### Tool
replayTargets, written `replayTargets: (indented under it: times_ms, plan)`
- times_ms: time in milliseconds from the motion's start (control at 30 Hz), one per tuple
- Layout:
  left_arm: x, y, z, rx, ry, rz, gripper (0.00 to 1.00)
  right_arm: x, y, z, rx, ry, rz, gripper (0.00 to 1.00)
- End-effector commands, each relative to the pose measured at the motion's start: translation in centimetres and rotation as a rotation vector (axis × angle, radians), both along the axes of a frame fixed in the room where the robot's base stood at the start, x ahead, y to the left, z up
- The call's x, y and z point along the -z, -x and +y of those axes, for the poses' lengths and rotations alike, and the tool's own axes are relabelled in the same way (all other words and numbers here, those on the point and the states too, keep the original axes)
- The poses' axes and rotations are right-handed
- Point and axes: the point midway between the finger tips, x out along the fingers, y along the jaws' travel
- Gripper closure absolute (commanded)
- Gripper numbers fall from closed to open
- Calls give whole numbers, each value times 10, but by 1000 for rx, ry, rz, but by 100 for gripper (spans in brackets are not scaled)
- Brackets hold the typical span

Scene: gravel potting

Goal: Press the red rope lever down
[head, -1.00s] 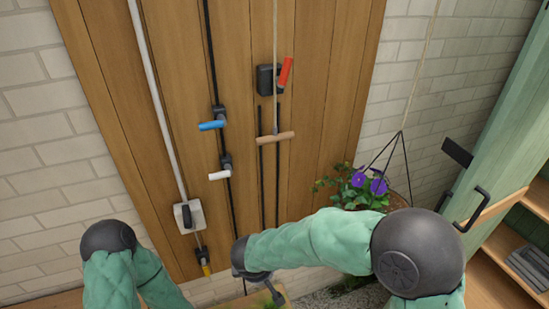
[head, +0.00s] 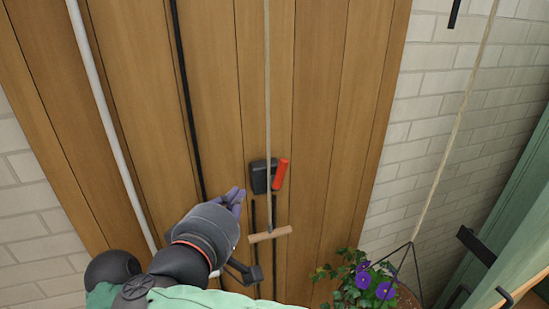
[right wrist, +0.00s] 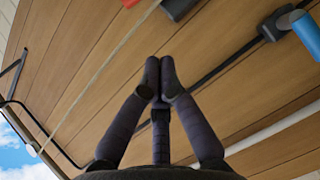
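The red rope lever (head: 280,174) sticks up, tilted slightly right, from a black housing (head: 261,177) on the wooden panel, beside the hanging rope. The lever's edge (right wrist: 131,2) and the black housing (right wrist: 178,8) also show at the top of the right wrist view. My right gripper (head: 238,198) is below and left of the lever, apart from it. Its fingertips (right wrist: 158,76) meet in the right wrist view, with nothing seen between them.
A wooden crossbar handle (head: 270,235) hangs on the rope below the lever. A blue handle (right wrist: 308,34) shows in the right wrist view. A purple-flowered hanging plant (head: 366,283) is at the lower right. The panel above the lever is clear.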

Motion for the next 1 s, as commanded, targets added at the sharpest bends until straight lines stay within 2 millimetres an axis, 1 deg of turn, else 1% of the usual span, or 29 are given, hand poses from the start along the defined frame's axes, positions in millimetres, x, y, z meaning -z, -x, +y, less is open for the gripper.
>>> replayTargets:
  times_ms: [333, 467, 567, 1000]
  plan:
    - [-1, 2, 0, 0, 1, 3, 60, -1, 0, 0, -1, -1, -1, 100]
    - [-3, 1, 0, 0, 0, 2, 60, 0, -7, -2, 1, 0, 0, 100]
    - [-7, 1, 0, 0, 1, 3, 60, 1, -18, -5, 2, 1, 0, 100]
    - [-34, 1, 0, 0, 1, 3, 60, 13, -95, -26, 2, 2, 2, 100]
